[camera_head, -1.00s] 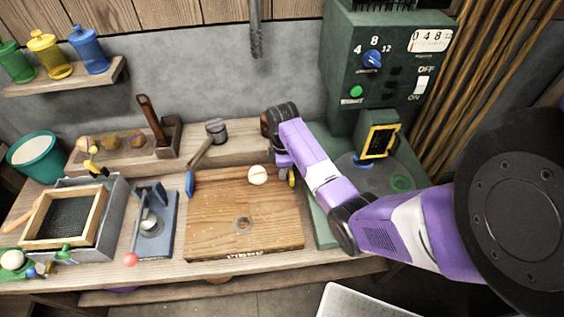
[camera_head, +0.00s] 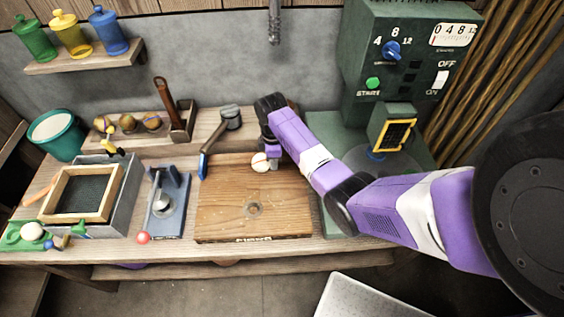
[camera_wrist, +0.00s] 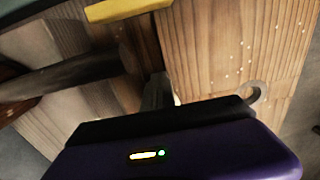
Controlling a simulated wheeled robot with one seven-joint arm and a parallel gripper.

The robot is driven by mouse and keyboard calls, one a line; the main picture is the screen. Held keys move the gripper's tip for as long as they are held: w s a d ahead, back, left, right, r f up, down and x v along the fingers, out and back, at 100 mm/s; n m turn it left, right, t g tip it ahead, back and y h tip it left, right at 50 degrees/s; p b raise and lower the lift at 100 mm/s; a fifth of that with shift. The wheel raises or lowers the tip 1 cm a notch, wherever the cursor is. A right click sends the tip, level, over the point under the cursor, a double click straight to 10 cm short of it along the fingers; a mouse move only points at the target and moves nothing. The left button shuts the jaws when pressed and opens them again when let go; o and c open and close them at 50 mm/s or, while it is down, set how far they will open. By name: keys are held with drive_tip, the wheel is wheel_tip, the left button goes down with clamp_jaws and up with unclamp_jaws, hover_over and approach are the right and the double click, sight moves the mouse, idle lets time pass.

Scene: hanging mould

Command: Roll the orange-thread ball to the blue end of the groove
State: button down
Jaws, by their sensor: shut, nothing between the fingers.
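The pale ball (camera_head: 260,162) with an orange line rests along the back edge of the wooden board (camera_head: 227,215), right of its middle. The blue end (camera_head: 203,166) shows at the board's back left corner. The groove itself is hard to make out. My gripper (camera_head: 273,164) is shut and empty, pointing down at the ball's right side; they look in contact. In the wrist view my fingers (camera_wrist: 158,92) hide nearly all of the ball. A yellow bar (camera_wrist: 125,9) shows at the top there.
A mallet (camera_head: 231,118) leans behind the board near the blue end. A blue press with a red knob (camera_head: 143,237) and a framed screen (camera_head: 80,195) stand left. The green machine (camera_head: 405,70) stands behind right. The stretch between ball and blue end looks clear.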

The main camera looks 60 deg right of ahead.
drive_tip(key=w+a+b, duration=0.1)
drive_tip(key=w+a, duration=0.1)
drive_tip(key=w, duration=0.2)
drive_tip(key=w+a+b, duration=0.2)
drive_tip(key=w+a, duration=0.1)
drive_tip(key=w, duration=0.1)
drive_tip(key=w+a+b, duration=0.1)
drive_tip(key=w+a, duration=0.1)
drive_tip(key=w, duration=0.3)
drive_tip(key=shift+a+f+b, duration=0.2)
drive_tip(key=shift+a+b, duration=0.1)
drive_tip(key=shift+b, duration=0.05)
drive_tip(key=shift+w+a+r, duration=0.2)
drive_tip(key=shift+w+a, duration=0.15)
drive_tip(key=shift+w, duration=0.15)
